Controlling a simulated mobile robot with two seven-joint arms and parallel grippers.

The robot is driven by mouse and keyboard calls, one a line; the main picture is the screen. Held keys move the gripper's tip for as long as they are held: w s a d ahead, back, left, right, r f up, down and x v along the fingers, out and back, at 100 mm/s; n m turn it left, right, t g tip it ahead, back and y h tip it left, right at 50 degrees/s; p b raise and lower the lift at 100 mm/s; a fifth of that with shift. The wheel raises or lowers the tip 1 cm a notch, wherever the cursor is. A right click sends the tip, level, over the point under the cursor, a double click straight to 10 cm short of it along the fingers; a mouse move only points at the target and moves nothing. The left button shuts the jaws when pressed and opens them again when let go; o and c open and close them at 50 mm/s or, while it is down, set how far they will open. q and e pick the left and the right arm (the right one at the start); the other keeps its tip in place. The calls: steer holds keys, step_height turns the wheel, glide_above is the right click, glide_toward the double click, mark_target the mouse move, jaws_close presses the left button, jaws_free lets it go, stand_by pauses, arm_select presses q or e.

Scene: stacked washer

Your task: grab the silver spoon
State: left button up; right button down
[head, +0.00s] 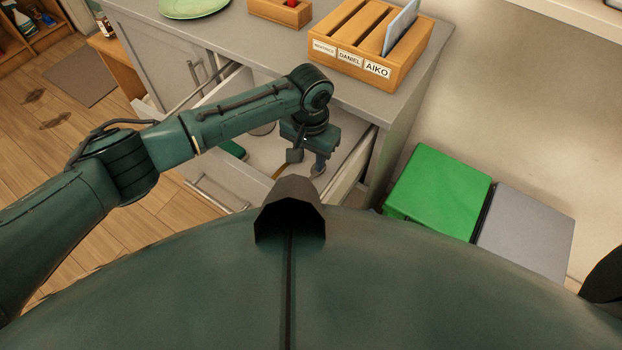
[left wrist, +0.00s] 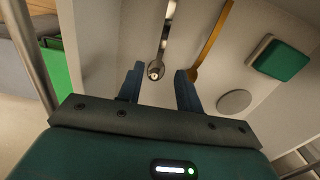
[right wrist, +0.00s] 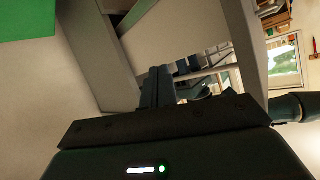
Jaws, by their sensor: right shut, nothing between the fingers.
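The silver spoon (left wrist: 156,69) lies in the open drawer, its bowl toward my gripper in the left wrist view. My left gripper (left wrist: 158,88) is open above the drawer floor, and the spoon's bowl shows between its fingertips. I cannot tell how far above the spoon the fingers are. In the head view my left gripper (head: 306,164) points down into the drawer (head: 349,178), and I cannot make out the silver spoon there. My right gripper (right wrist: 157,86) is shut and empty, beside the outside of the drawer.
A golden spoon (left wrist: 208,46), a green block (left wrist: 281,59) and a grey disc (left wrist: 234,102) lie right of the silver spoon. The counter above holds a labelled wooden rack (head: 372,44) and a green plate (head: 194,7). A green bin (head: 440,190) and a grey bin (head: 525,232) stand right.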

arm_select(q)
step_height(320, 180, down, 8)
steer(key=shift+a+f+b, duration=0.1)
steer(key=shift+b, duration=0.6)
jaws_close()
